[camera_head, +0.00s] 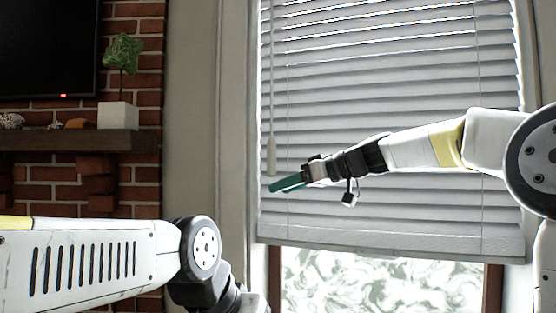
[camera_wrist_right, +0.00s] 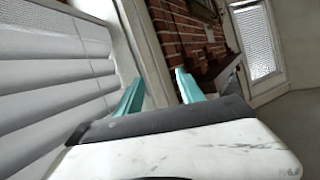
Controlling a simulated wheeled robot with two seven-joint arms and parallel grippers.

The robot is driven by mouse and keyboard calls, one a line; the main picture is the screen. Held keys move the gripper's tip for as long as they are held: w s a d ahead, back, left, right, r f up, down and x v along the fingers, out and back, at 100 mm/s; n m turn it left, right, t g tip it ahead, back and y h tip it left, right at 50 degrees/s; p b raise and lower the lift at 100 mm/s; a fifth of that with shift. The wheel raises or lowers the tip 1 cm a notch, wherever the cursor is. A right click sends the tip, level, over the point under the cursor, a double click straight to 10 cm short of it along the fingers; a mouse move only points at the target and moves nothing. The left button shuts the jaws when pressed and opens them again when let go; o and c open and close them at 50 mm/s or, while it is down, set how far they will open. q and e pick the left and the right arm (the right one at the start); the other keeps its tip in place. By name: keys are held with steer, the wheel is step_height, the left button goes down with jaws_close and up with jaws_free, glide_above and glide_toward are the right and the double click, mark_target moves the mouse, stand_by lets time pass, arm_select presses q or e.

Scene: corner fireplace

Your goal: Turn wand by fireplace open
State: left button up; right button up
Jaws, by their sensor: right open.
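The wand (camera_head: 271,155) is a thin pale rod with a thicker lower end. It hangs upright near the left edge of the white window blind (camera_head: 390,120) in the head view. My right gripper (camera_head: 278,185) has green fingers and reaches in from the right. Its fingertips appear just below the wand's lower end, in front of the blind. In the right wrist view the fingers (camera_wrist_right: 159,80) are spread with nothing between them, and I cannot make out the wand there. My left arm shows at lower left in the head view, but its gripper is out of frame.
The blind's slats (camera_wrist_right: 50,80) lie close on the left in the wrist view. A brick wall (camera_head: 80,185) with a dark mantel shelf (camera_head: 75,141) stands left of the window.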

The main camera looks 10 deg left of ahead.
mark_target(272, 158)
steer(key=w+r+n+y, duration=0.2)
steer(key=w+r+y, duration=0.2)
steer(key=w+r, duration=0.25)
steer(key=s+x, duration=0.1)
steer(key=x, duration=0.7)
steer(key=shift+a+r, duration=0.15)
steer(key=shift+r, duration=0.2)
jaws_close()
